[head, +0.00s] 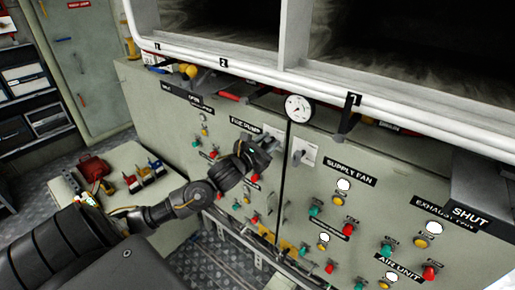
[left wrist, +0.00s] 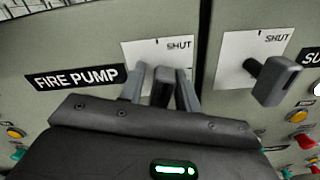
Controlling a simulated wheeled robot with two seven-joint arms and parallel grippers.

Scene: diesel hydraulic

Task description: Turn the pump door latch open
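The pump door latch (left wrist: 162,82) is a dark handle on a white plate (left wrist: 184,50) marked SHUT, right of the FIRE PUMP label (left wrist: 75,78). In the left wrist view it stands between the two grey fingers of my left gripper (left wrist: 161,92), one on each side. Whether both fingers press on it I cannot tell. In the head view my left gripper (head: 264,150) is at the panel just below the FIRE PUMP label (head: 245,127) and mostly hides the latch. My right gripper is not in view.
A second latch (left wrist: 273,80), also on a plate marked SHUT, is close to the right across the door seam. A gauge (head: 298,108) and white rail (head: 230,66) are above. Knobs and lamps cover the panel below. A side table (head: 118,165) stands left.

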